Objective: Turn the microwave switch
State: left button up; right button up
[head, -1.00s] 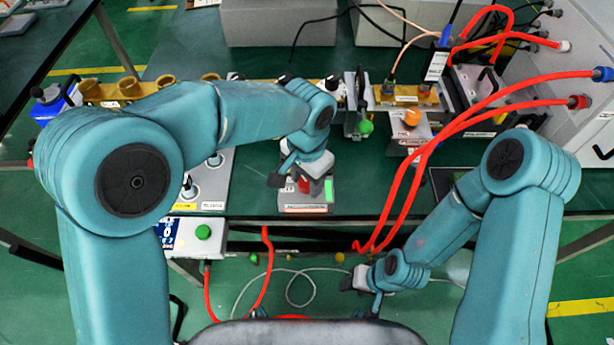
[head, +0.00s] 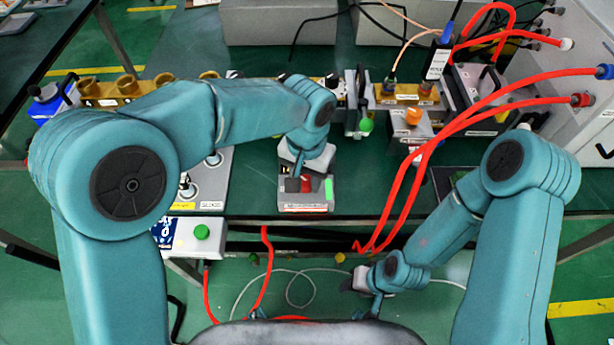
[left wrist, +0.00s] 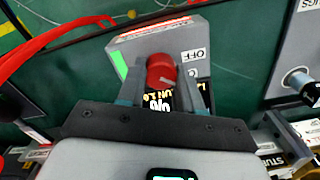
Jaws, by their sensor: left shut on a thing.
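The microwave switch is a grey box (head: 290,207) with a red knob and a green light (head: 329,188), near the front edge of the table. In the left wrist view the red knob (left wrist: 161,72) sits between my left gripper's fingers (left wrist: 161,88), beside an "OFF" label (left wrist: 193,56). My left gripper (head: 305,178) is shut on the red knob; its fingers partly hide the switch in the head view. My right gripper (head: 358,284) is low in front of the table, away from the switch; its jaws are too small to judge.
A grey panel with knobs (head: 214,185) stands left of the switch. A white box with a green button (head: 202,232) is at the front left. Red cables (head: 404,178) hang at the right. A brass-coloured waveguide row (head: 120,88) runs behind.

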aim_at(306, 180)
pick_arm(q)
jog(key=n+b, duration=0.1)
jog(key=n, duration=0.3)
jog(key=shift+r+n, duration=0.1)
jog(key=shift+n, duration=0.2)
jog(key=shift+a+n, duration=0.1)
jog(key=shift+n, duration=1.5)
jog(key=shift+w, duration=0.1)
jog(key=o, duration=0.8)
jog(key=shift+c, duration=0.2)
jog(key=shift+r, duration=0.15)
notch_tip(306, 180, up, 16)
jog(key=p, duration=0.2)
